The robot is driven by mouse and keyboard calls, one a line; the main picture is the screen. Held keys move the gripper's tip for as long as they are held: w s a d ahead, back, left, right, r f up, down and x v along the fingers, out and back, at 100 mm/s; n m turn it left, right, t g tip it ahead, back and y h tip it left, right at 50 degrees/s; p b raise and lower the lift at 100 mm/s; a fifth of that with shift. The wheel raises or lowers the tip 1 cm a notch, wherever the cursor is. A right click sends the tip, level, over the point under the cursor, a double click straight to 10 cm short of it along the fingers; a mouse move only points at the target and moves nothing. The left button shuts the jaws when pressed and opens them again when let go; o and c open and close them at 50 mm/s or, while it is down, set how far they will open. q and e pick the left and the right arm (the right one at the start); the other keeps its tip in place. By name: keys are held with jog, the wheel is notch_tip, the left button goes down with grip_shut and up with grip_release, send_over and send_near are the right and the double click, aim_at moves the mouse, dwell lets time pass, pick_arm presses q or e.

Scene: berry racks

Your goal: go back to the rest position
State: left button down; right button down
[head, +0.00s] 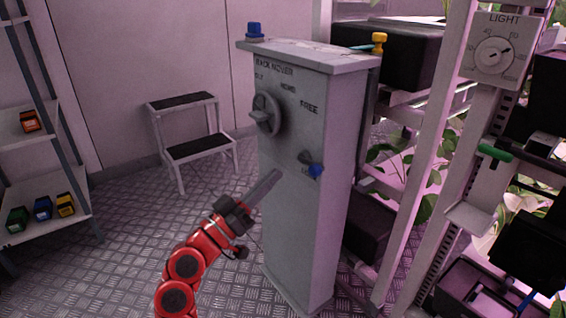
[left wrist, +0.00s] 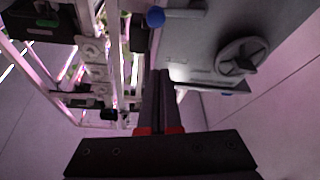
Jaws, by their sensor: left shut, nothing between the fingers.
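My left gripper (head: 274,178) is shut and empty. It points up and right in front of the lower front face of the grey rack mover cabinet (head: 305,225), below its controls. In the left wrist view its closed dark fingers (left wrist: 160,85) point up at the middle, with the cabinet (left wrist: 205,25) behind at the upper right. My right gripper is not in view.
The cabinet carries a round knob (head: 266,114) and a blue-tipped lever (head: 315,170). A step stool (head: 195,148) stands behind left. A shelf (head: 45,190) with small coloured boxes is at the left. Plant racks (head: 425,160) crowd the right. Floor is clear left of my arm.

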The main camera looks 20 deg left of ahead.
pick_arm(q)
jog(key=shift+s+a+f, duration=0.15)
jog(key=shift+s, duration=0.15)
